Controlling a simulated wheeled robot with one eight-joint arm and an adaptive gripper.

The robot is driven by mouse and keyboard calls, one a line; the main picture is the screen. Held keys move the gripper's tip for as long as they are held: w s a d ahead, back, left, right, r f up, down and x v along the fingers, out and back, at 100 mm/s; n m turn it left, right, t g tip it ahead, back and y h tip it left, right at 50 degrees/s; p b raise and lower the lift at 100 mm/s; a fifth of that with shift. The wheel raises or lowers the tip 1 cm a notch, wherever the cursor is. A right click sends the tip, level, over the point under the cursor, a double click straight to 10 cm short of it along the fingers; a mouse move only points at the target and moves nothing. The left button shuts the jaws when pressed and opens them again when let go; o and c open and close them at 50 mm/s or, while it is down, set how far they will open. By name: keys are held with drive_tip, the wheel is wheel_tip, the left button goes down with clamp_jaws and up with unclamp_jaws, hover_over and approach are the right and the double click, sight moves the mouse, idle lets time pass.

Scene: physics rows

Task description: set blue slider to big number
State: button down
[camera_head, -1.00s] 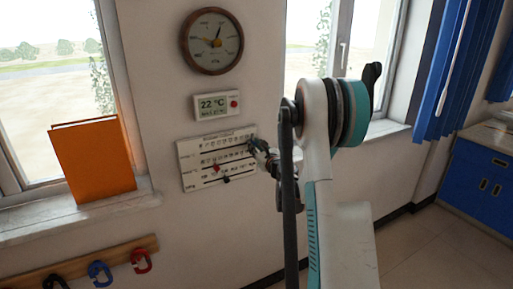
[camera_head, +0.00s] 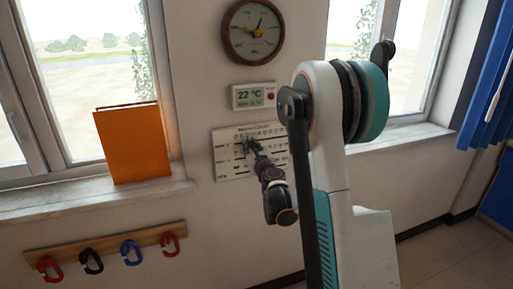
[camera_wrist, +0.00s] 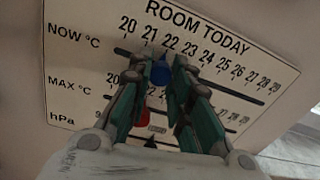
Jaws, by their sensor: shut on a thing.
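The white wall board (camera_wrist: 85,15) is headed "ROOM TODAY" and has rows marked NOW °C, MAX °C and hPa. It also hangs on the wall in the head view (camera_head: 224,165). The blue slider (camera_wrist: 160,70) is on the top slot, around the 22 mark. My gripper (camera_wrist: 160,66) is shut on it, with one green-and-black finger on each side. A red slider (camera_wrist: 142,117) and a black slider (camera_wrist: 151,143) sit lower, partly hidden by the fingers.
A display reading 22 °C (camera_head: 253,96) and a round dial (camera_head: 253,31) hang above the board. An orange folder (camera_head: 137,145) stands on the left windowsill. Blue curtains hang at the right.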

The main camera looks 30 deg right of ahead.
drive_tip(key=c, duration=1.4)
unclamp_jaws()
drive_tip(key=shift+c, duration=0.2)
drive_tip(key=v, duration=1.2)
